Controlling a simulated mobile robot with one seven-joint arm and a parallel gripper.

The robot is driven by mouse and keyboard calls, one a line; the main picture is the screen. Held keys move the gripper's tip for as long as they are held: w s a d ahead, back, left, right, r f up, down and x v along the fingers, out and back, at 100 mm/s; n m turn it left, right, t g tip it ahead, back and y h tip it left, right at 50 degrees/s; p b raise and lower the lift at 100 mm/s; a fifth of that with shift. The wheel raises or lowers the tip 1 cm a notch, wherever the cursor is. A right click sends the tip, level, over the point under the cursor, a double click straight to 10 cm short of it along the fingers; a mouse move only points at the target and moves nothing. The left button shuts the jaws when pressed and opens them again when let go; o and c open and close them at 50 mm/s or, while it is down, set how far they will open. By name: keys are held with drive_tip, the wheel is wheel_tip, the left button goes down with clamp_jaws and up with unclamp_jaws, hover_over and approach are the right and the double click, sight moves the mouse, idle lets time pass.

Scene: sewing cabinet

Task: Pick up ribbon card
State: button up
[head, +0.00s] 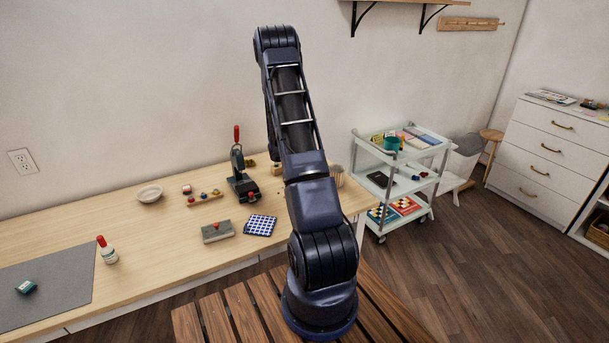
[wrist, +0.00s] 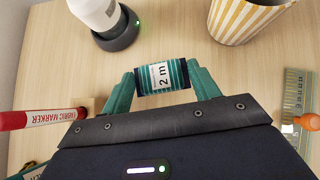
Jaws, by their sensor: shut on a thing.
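The ribbon card (wrist: 162,77) is a small teal-striped piece with a white "2 m" label, in the upper middle of the wrist view. My gripper (wrist: 161,84) has two teal fingers, one at each end of the card, and is shut on it. The wooden tabletop shows behind the card; I cannot tell how far above it the card is. In the head view my arm rises over the table, and the gripper and ribbon card are hidden behind it.
A white object on a round black base (wrist: 118,38) and a striped tub (wrist: 243,22) stand beyond the card. A red marker (wrist: 38,119) is at left, a green ruler-like strip (wrist: 297,88) at right. The wooden table (head: 140,235) has bare room near its front.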

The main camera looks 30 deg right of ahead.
wheel_tip(320, 180, up, 28)
drive_tip(key=w+a+n+t, duration=0.1)
drive_tip(key=w+a, duration=0.3)
drive_tip(key=a, duration=0.4)
drive_tip(key=w+a+n+t+y, duration=0.1)
drive_tip(key=w+a+n, duration=0.15)
drive_tip(key=a, duration=0.45)
drive_tip(key=w+a+n+t, duration=0.1)
drive_tip(key=w+a, duration=0.4)
drive_tip(key=a, duration=0.3)
drive_tip(key=w+a+n+t+y, duration=0.2)
drive_tip(key=a+n, duration=0.1)
drive_tip(key=a, duration=2.2)
drive_tip(key=n+t+y, duration=0.2)
drive_tip(key=n+y, duration=0.4)
drive_tip(key=n, duration=0.2)
hover_over(75, 258)
drive_tip(key=s, duration=0.3)
wheel_tip(75, 258, down, 31)
drive_tip(key=shift+f, duration=0.1)
